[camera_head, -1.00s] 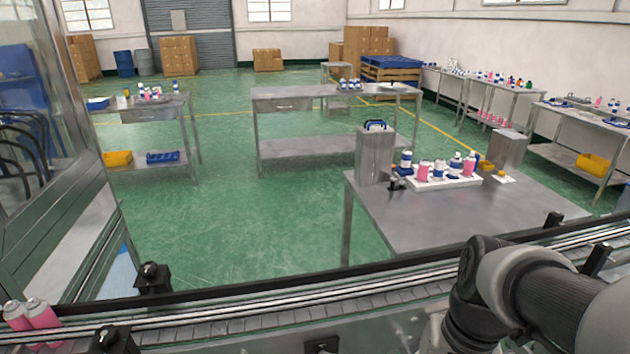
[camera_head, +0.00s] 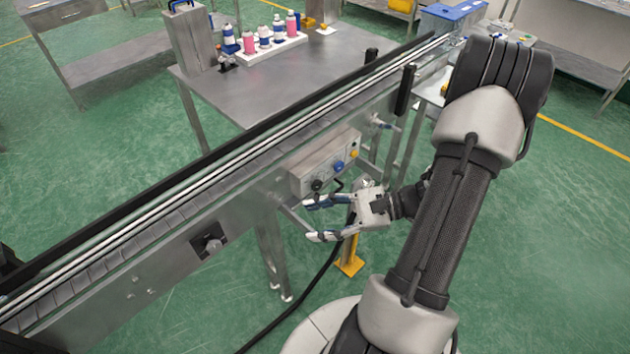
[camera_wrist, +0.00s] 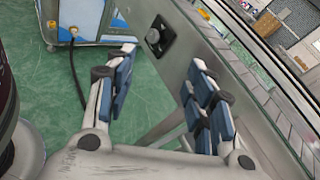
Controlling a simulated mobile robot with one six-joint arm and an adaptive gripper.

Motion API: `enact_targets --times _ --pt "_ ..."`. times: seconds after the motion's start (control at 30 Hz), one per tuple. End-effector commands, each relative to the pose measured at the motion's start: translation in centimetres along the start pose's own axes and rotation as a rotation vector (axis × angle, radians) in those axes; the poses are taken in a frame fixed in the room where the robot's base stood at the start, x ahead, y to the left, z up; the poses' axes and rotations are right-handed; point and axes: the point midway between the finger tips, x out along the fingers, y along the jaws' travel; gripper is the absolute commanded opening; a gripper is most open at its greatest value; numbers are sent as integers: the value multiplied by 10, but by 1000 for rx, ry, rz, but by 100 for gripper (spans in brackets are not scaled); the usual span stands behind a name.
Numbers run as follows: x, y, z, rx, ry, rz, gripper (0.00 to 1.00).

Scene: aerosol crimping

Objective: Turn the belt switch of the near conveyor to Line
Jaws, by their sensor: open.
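The near conveyor (camera_head: 160,235) runs diagonally across the head view. A grey control box (camera_head: 325,160) is fixed to its near side, with a black knob (camera_head: 316,185), a blue knob (camera_head: 338,166) and a yellow button (camera_head: 354,153). I cannot read its labels or tell which knob is the belt switch. My gripper (camera_head: 316,219) is open and empty, just below and in front of the box, with its fingers pointing left along the conveyor. In the wrist view, my gripper (camera_wrist: 160,95) shows its blue finger pads apart with nothing between them; the control box is not clearly seen there.
A black fitting (camera_head: 209,243) sits on the conveyor side, left of my gripper; it also shows in the wrist view (camera_wrist: 159,37). A yellow-footed post (camera_head: 349,262) and a black cable (camera_head: 305,290) are below. A steel table (camera_head: 250,90) with bottles stands behind the conveyor.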

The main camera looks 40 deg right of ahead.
Motion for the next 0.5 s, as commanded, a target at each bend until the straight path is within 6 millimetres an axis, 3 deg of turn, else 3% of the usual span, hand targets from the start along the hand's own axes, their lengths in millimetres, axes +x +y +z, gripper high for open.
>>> enact_targets --times 0.1,0.3,0.5 --pt "-30 -11 -48 162 -68 -291 49" --pt "-77 -11 -116 338 -129 -685 49" --pt "-98 -4 -146 404 -144 -853 49"
